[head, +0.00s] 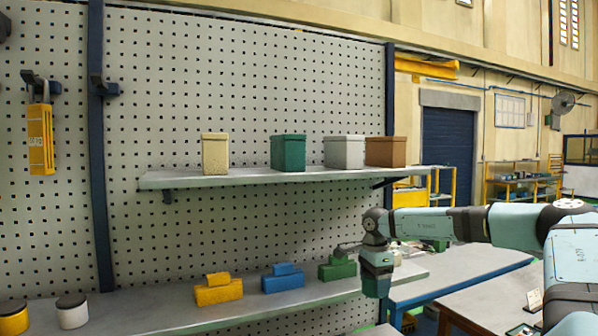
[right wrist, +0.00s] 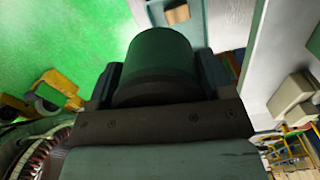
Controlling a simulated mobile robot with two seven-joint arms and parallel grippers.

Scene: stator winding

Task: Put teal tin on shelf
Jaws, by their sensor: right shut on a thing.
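The teal tin (right wrist: 155,58) shows in the right wrist view as a dark green cylinder with a dark band at its near end. My right gripper (right wrist: 158,75) is shut on it, with a finger at each side. In the head view my right arm's end (head: 376,272) hangs in front of the shelves, below the upper shelf's right end; its fingers are hard to make out there. The upper shelf (head: 235,180) holds cream, green, grey and brown boxes. The lower shelf (head: 150,318) also carries things. My left gripper is not in view.
On the lower shelf stand a yellow tin (head: 14,320), a white tin (head: 72,315), and yellow (head: 218,293), blue (head: 283,281) and green (head: 337,270) blocks. Bare room lies between the white tin and yellow block. A pegboard (head: 250,90) backs both shelves.

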